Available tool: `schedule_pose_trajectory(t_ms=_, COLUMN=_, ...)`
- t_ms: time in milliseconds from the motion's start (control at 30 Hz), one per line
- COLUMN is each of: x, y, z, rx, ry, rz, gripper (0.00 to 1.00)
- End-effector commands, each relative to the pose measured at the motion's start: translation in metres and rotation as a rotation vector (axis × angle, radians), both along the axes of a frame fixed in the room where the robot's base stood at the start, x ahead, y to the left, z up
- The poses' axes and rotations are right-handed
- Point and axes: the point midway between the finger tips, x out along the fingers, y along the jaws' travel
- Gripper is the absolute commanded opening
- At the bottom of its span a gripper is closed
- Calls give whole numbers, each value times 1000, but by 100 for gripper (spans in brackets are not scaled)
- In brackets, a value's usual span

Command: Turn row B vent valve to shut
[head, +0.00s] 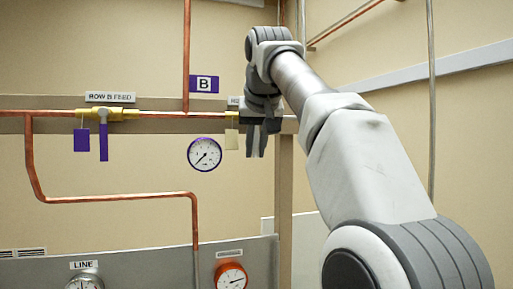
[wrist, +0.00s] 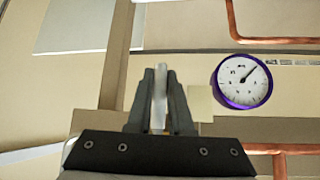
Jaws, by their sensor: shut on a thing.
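My gripper (head: 256,143) is at the right end of the copper pipe, in front of a valve beside a partly hidden label (head: 233,101). In the wrist view my gripper (wrist: 161,75) is shut on a pale grey valve lever (wrist: 159,98), which lies between the two fingers and points across the pipe's line. A plain beige tag (head: 231,138) hangs just left of the gripper; it also shows in the wrist view (wrist: 200,103). The valve body is mostly hidden behind my gripper, and the label cannot be fully read.
A valve labelled ROW B FEED (head: 110,97) has a purple lever (head: 103,141) hanging down and a purple tag (head: 81,139). A purple-rimmed gauge (head: 205,154) sits below the pipe. A grey panel (head: 150,262) with gauges stands below. A vertical post (head: 284,190) is close right.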

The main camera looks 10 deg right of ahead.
Motion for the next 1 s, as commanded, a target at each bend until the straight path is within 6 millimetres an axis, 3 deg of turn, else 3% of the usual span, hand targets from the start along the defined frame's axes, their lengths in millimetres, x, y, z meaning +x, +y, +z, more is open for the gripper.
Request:
schedule_pose_trajectory(t_ms=200, x=0, y=1, z=0, rx=3, ry=0, rz=1, gripper=0)
schedule_pose_trajectory(t_ms=233, x=0, y=1, z=0, rx=3, ry=0, rz=1, gripper=22)
schedule_pose_trajectory(t_ms=367, x=0, y=1, z=0, rx=2, ry=0, rz=2, gripper=46)
schedule_pose_trajectory(t_ms=400, x=0, y=1, z=0, rx=1, ry=0, rz=1, gripper=48)
schedule_pose_trajectory(t_ms=767, x=-3, y=1, z=4, rx=1, ry=-1, rz=2, gripper=48)
schedule_pose_trajectory(t_ms=1000, x=-25, y=1, z=27, rx=2, ry=-4, rz=2, gripper=48)
